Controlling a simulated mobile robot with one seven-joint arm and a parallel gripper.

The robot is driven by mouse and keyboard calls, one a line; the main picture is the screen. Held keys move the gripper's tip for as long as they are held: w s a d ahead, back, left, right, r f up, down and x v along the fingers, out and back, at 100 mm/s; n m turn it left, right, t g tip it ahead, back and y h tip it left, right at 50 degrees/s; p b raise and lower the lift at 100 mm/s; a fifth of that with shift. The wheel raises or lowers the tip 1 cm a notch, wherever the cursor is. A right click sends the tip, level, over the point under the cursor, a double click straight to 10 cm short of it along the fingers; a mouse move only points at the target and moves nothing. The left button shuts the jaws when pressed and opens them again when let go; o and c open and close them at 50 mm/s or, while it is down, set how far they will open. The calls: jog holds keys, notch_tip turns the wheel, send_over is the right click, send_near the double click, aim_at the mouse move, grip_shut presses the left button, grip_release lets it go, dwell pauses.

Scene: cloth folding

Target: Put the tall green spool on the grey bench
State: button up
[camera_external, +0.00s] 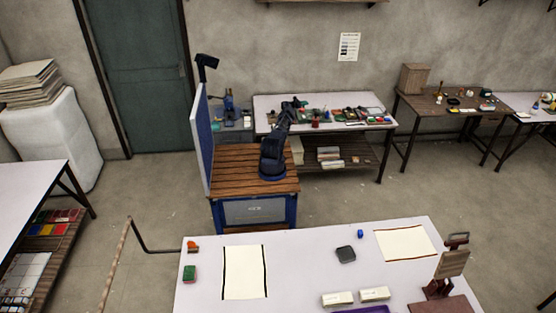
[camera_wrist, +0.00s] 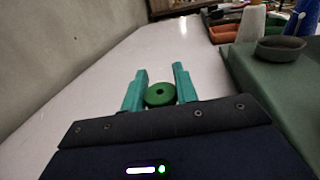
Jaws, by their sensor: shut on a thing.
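A round green spool (camera_wrist: 160,95) with a hole in its middle sits between the two teal fingers of my gripper (camera_wrist: 158,88) in the wrist view. My gripper is shut on it. I see the spool mostly end-on, so its height is hard to tell. Beyond it lies a long pale grey-white bench top (camera_wrist: 95,80). I cannot tell whether the spool touches that surface. In the external view my dark arm reaches over the pale bench (camera_external: 268,101) by the back wall. My gripper and the spool are too small to make out there.
A pale cone (camera_wrist: 251,24) and orange trays (camera_wrist: 224,34) stand behind. The bench top to the left is clear. Several small items crowd the bench's middle and right in the external view.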

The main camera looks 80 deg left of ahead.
jog(key=shift+f, duration=0.15)
jog(key=o, duration=1)
jog(key=shift+o, duration=0.2)
jog(key=shift+r, duration=0.2)
jog(key=shift+s+d, duration=0.1)
jog(key=shift+s, duration=0.5)
jog(key=s, duration=0.3)
jog(key=shift+s+d, duration=0.35)
jog(key=shift+s, duration=0.05)
notch_tip(320, 180, up, 7)
